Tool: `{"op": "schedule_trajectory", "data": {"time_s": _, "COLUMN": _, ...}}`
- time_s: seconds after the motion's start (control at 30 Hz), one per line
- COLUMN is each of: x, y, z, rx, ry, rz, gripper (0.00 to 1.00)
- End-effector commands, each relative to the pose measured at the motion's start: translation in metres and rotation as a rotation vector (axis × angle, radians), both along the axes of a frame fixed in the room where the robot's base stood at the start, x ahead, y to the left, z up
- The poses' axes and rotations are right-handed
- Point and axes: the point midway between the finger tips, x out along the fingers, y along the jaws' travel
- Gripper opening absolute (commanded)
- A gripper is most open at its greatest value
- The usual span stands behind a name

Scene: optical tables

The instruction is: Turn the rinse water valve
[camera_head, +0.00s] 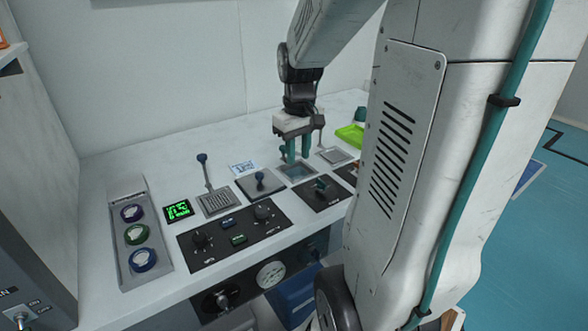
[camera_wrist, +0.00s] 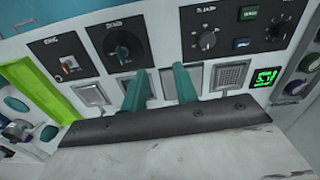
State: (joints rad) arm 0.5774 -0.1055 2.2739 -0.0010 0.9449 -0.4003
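No label reading "rinse water" is legible, so I cannot tell for sure which control is the rinse water valve.
A wide black panel (camera_head: 236,232) with dark knobs lies left of the teal knob.

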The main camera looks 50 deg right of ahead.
Motion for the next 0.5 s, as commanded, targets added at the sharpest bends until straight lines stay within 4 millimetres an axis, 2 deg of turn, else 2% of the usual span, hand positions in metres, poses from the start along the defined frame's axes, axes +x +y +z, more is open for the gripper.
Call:
{"op": "schedule_trajectory", "data": {"time_s": 0.03, "x": 0.001, "y": -0.026, "z": -0.014, "rx": 0.008, "ry": 0.012, "rz": -0.025, "gripper": 0.29}}
{"op": "schedule_trajectory", "data": {"time_s": 0.1, "x": 0.001, "y": -0.053, "z": -0.028, "rx": 0.011, "ry": 0.017, "rz": -0.04, "gripper": 0.29}}
{"op": "schedule_trajectory", "data": {"time_s": 0.2, "x": -0.001, "y": -0.08, "z": -0.043, "rx": 0.015, "ry": 0.021, "rz": -0.053, "gripper": 0.29}}
{"op": "schedule_trajectory", "data": {"time_s": 0.33, "x": -0.004, "y": -0.096, "z": -0.055, "rx": 0.018, "ry": 0.024, "rz": -0.06, "gripper": 0.29}}
{"op": "schedule_trajectory", "data": {"time_s": 0.5, "x": -0.004, "y": -0.098, "z": -0.074, "rx": 0.019, "ry": 0.024, "rz": -0.059, "gripper": 0.29}}
